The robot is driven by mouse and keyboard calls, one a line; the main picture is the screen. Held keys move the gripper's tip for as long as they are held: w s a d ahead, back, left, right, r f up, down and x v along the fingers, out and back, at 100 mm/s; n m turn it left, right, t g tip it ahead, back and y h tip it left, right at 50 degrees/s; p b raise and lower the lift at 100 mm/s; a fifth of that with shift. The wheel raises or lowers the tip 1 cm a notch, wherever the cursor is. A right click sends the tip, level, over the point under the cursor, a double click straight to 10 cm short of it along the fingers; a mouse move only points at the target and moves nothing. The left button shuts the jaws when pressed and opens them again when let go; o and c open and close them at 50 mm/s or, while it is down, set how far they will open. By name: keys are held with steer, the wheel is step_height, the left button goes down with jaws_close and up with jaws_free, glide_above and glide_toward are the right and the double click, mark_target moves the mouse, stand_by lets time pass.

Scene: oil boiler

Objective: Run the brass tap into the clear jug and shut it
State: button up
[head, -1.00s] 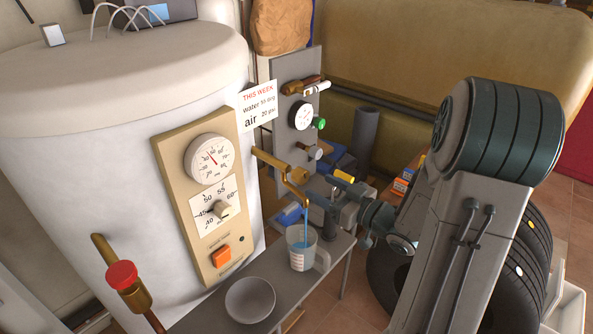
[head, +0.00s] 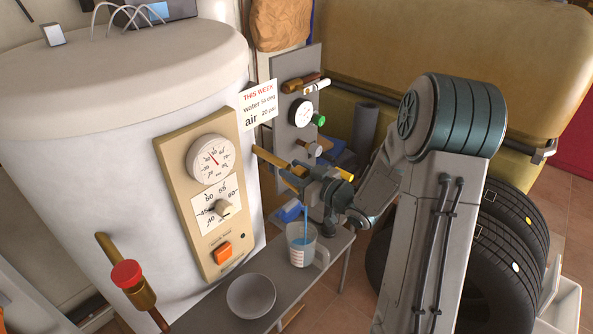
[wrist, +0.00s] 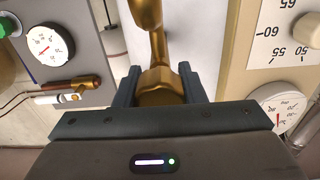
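The brass tap (head: 278,163) sticks out from the white boiler, and its downturned spout stands over the clear jug (head: 301,252). A thin blue stream (head: 306,228) falls from the spout into the jug, whose fill level is hard to read. My gripper (head: 305,180) is at the tap's outer end, partly covering it in the head view. In the wrist view, the fingers of my gripper (wrist: 160,88) stand apart on either side of the brass tap body (wrist: 158,82). Whether they touch it I cannot tell.
The jug stands on a narrow grey bench (head: 215,312) beside a grey bowl (head: 251,296). A red-knobbed brass valve (head: 127,275) is at the left. A gauge board (head: 295,140) is behind the tap. Black tyres (head: 500,250) stand at the right.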

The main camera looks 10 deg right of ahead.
steer(key=c, duration=0.3)
steer(key=shift+m+p, duration=0.65)
steer(key=shift+m, duration=0.85)
steer(key=o, duration=1)
steer(key=shift+d, duration=0.1)
steer(key=b+v, duration=0.2)
steer(key=v, duration=1.1)
steer(key=shift+s+d+b, duration=0.25)
steer(key=shift+s+b, duration=0.1)
